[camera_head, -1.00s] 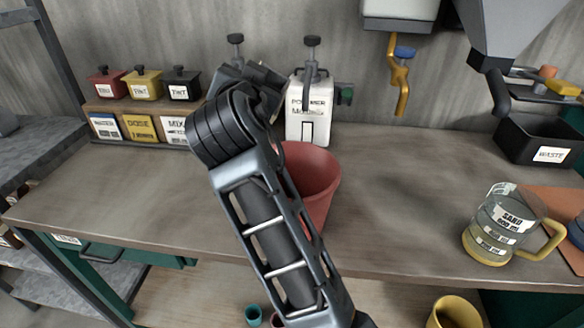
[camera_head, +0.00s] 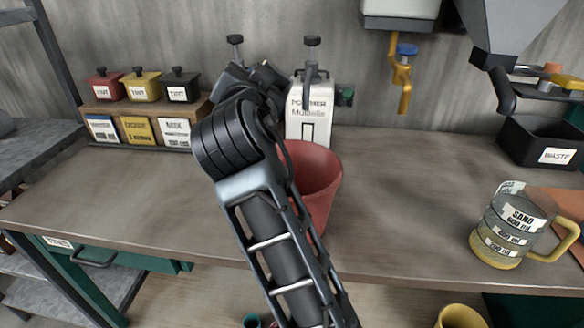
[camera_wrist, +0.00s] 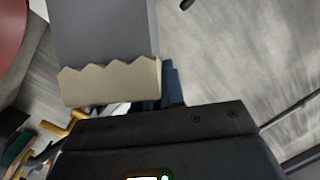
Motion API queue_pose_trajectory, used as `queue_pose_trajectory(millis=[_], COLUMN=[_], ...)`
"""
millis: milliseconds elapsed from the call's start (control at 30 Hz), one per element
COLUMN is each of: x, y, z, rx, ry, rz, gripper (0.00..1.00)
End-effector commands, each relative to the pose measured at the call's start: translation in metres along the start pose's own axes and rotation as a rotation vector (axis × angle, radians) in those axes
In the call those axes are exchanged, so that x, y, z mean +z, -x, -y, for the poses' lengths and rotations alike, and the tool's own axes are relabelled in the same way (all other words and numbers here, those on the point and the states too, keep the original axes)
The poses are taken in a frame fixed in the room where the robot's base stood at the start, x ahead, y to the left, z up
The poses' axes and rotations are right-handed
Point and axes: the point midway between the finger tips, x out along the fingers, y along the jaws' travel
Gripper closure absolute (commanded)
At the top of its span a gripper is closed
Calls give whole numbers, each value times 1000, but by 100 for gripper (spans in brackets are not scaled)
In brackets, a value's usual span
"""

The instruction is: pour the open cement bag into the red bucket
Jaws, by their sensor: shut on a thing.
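The open cement bag (camera_wrist: 105,40) fills the upper left of the wrist view, a grey body with a beige, zigzag torn edge. My gripper (camera_wrist: 172,85) is shut on it; only a dark blue finger shows beside the bag. In the head view my arm hides the bag, so its tilt and any flow of cement cannot be told there. The red bucket (camera_head: 318,180) stands on the bench, partly hidden behind my arm. Its red side (camera_wrist: 12,35) also shows at the wrist view's left edge, apart from the bag in the picture.
Small lidded pots (camera_head: 143,86) sit on a rack at left. A sand jug (camera_head: 510,225) and black waste bin (camera_head: 540,150) are at right. The bench between bucket and jug is clear.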

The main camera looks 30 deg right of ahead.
Motion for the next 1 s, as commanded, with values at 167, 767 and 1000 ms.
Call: queue_pose_trajectory(millis=[167, 767, 1000], x=[0, 2, 2], y=[1, 4, 6], z=[-2, -7, -9], rx=[-12, -43, -57], ry=[-24, -108, -148], rz=[-15, -58, -75], gripper=[100, 100, 100])
